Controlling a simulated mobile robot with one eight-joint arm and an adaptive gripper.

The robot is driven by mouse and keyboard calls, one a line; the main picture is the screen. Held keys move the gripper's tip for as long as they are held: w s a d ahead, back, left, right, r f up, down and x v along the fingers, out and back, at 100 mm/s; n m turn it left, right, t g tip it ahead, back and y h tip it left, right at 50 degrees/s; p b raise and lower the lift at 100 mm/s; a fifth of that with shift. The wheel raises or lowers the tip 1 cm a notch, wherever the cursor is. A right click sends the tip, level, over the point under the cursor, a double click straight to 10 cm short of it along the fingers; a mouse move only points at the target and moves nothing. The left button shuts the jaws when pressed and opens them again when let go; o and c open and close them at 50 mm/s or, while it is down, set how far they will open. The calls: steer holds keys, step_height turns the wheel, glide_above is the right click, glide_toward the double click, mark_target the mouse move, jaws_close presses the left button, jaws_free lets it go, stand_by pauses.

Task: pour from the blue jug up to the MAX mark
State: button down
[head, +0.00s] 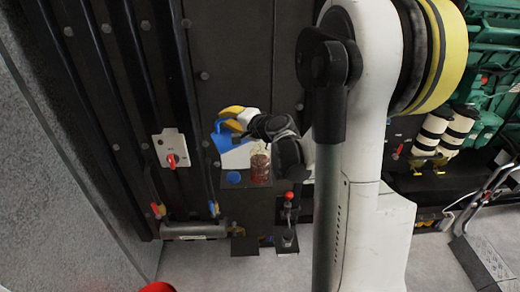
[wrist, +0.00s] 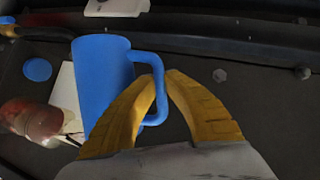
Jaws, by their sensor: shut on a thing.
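The blue jug (wrist: 98,75) is held by its loop handle between the two yellow fingers of my gripper (wrist: 161,78). In the head view the jug (head: 221,138) hangs at the left of my gripper (head: 234,118), above a dark ledge; its exact tilt and its contents cannot be told. A clear vessel with reddish-brown contents (head: 260,168) stands on the ledge, to the lower right of the jug. It also shows at the left edge of the wrist view (wrist: 33,118), beside the jug. No MAX mark is legible.
A round blue cap (head: 233,177) lies near the vessel. A white flat piece (wrist: 65,95) is partly behind the jug. A panel with a red switch (head: 170,150) is on the dark wall at left. A red-knobbed lever (head: 289,197) stands right of the ledge.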

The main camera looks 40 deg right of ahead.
mark_target(214, 136)
steer(key=a+f, duration=0.1)
steer(key=a+f+n+b, duration=0.1)
steer(key=w+a+f+n+h+b, duration=0.1)
steer(key=a, duration=0.1)
steer(key=shift+f+g, duration=0.35)
steer(key=shift+g, duration=0.05)
steer(key=shift+a, duration=0.1)
steer(key=shift+a+f+n+h+b, duration=0.1)
steer(key=shift+f+n+h+b, duration=0.2)
steer(key=shift+f+n+b, duration=0.35)
steer(key=shift+a+f, duration=0.2)
steer(key=shift+a, duration=0.1)
steer(key=shift+d, duration=0.1)
steer(key=shift+d, duration=0.1)
stand_by(0.8)
